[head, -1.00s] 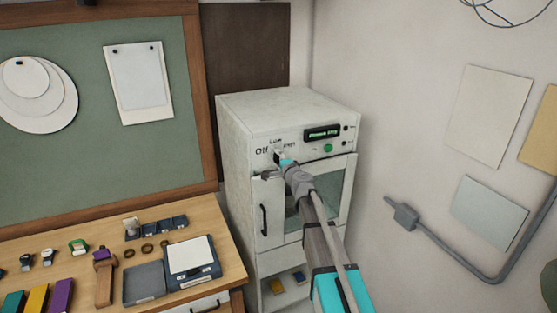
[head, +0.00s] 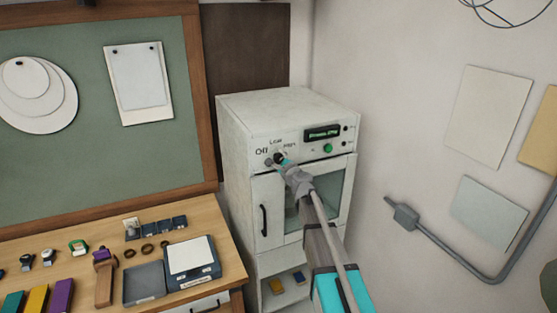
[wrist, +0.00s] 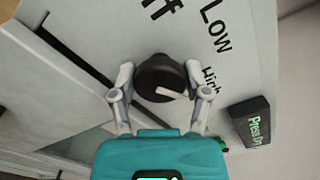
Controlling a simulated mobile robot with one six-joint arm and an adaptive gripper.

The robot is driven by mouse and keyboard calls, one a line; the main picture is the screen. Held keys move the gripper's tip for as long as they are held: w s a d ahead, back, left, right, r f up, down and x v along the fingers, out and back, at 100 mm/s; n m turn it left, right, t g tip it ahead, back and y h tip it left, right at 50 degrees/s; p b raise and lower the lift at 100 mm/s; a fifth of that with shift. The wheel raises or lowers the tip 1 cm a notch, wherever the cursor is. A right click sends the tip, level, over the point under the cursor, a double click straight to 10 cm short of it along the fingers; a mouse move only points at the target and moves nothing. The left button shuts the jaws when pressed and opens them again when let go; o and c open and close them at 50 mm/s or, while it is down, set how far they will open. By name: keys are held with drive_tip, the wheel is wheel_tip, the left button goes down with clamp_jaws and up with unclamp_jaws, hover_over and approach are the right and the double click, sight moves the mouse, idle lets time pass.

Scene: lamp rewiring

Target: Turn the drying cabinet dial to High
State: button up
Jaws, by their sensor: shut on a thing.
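The drying cabinet (head: 240,150) is a white box with a control panel along its top front. Its dial (wrist: 160,78) is a round black knob with a white pointer line, surrounded by the labels Off, Low and High. In the wrist view the pointer lies on the side of the High label (wrist: 209,82); I cannot tell whether it lines up exactly. My gripper (wrist: 158,82) is shut on the dial, one finger on each side. In the head view my gripper (head: 284,161) is at the dial and partly hides it.
A display (head: 322,132) and a green button (head: 327,148) are right of the dial. The cabinet's glass door (head: 338,190) is below. A workbench (head: 205,215) with small parts and a scale stands at the left.

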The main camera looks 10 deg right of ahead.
drive_tip(key=o, duration=1.1)
drive_tip(key=shift+w, duration=0.1)
drive_tip(key=shift+o, duration=0.2)
drive_tip(key=v, duration=1.2)
